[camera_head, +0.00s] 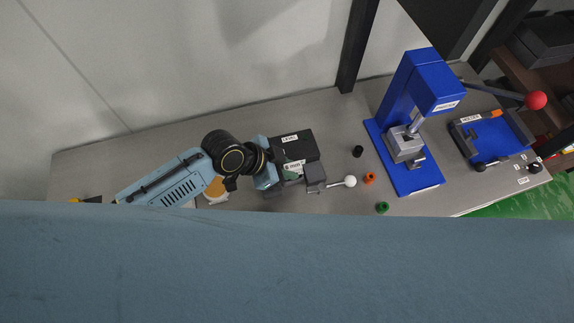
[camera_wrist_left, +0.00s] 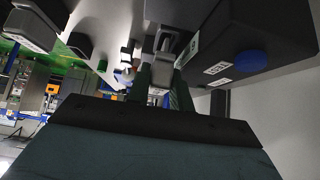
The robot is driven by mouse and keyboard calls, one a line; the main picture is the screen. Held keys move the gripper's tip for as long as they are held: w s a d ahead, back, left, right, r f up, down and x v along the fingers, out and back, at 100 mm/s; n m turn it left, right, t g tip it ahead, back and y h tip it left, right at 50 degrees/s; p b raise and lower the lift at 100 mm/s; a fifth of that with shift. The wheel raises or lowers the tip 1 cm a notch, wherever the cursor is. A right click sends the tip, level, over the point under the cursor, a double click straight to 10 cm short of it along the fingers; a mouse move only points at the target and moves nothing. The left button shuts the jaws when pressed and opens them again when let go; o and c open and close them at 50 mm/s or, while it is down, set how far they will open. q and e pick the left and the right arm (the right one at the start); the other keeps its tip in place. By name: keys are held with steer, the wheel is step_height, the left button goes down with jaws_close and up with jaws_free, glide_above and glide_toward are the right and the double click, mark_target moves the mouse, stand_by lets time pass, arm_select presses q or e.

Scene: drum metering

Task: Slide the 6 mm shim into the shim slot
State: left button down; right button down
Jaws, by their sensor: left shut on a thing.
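My left gripper (camera_head: 284,178) reaches in from the left and sits against the front of a black box unit (camera_head: 300,145) with a white label. It is shut on what seems to be the 6 mm shim (camera_head: 293,167), a small piece with a white label and a green edge. The fingers hide most of it. In the left wrist view the dark green fingers (camera_wrist_left: 160,90) point up to a grey metal part beside the dark box (camera_wrist_left: 270,25). I cannot tell whether the shim is inside the slot. My right gripper is not in view.
A grey block with a white-ball lever (camera_head: 350,181) is right of the gripper. Black (camera_head: 358,151), orange (camera_head: 370,178) and green (camera_head: 382,208) small parts stand on the bench. A blue press (camera_head: 412,110) and a blue tray (camera_head: 490,135) stand further right.

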arm_select(q)
steer(key=shift+f+b, duration=0.8)
steer(key=shift+f, duration=0.35)
steer(key=c, duration=1.2)
jaws_free()
steer(key=shift+s+r, duration=0.1)
steer(key=shift+r, duration=0.05)
steer(key=shift+o, duration=0.2)
steer(key=shift+w+a, duration=0.1)
steer(key=shift+w, duration=0.15)
steer(key=shift+a+r+p, duration=0.3)
steer(key=shift+r+p, duration=0.2)
steer(key=shift+p, duration=0.05)
steer(key=p+v, duration=0.2)
steer(key=v, duration=0.1)
steer(key=p+v, duration=0.2)
steer(key=shift+s+a, duration=0.1)
steer(key=shift+s, duration=0.2)
steer(key=shift+s+a+r+p, duration=0.35)
steer(key=shift+s+r+p, duration=0.05)
steer(key=shift+r+p, duration=0.1)
